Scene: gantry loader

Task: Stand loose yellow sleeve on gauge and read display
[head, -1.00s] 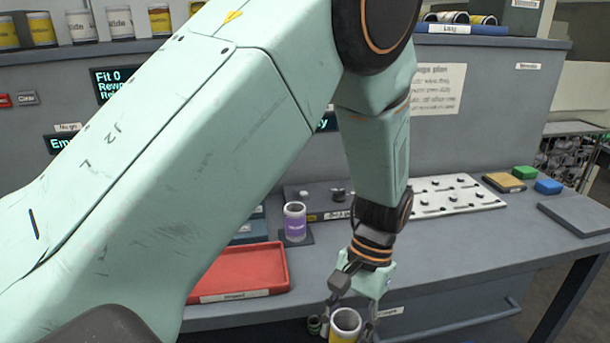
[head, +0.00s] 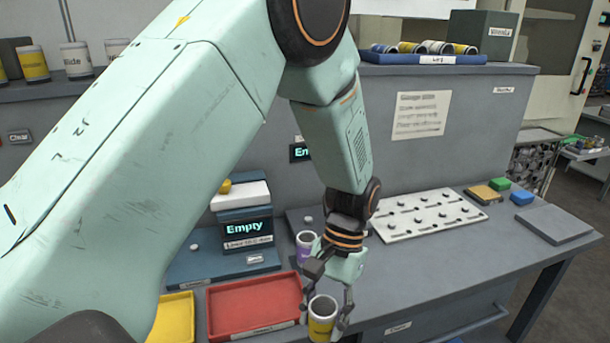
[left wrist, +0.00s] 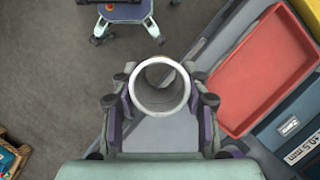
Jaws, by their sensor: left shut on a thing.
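My left gripper (head: 323,300) is shut on a yellow sleeve (head: 321,327), an upright open tube with a pale rim. The sleeve is in front of the bench's near edge in the head view. The left wrist view looks down into its open end (left wrist: 160,88), with a finger on each side. A blue gauge-like unit (head: 190,268) stands on the bench to the left, with its display (head: 247,229) reading "Empty". A white block with a small yellow piece is above the display. My right gripper is not in view.
A red tray (head: 222,318) lies left of the sleeve, with a yellow tray (head: 177,308) beyond it. A purple-banded sleeve (head: 304,247) stands just behind my gripper. A white pegged plate (head: 425,214) lies to the right. The bench front at right is clear.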

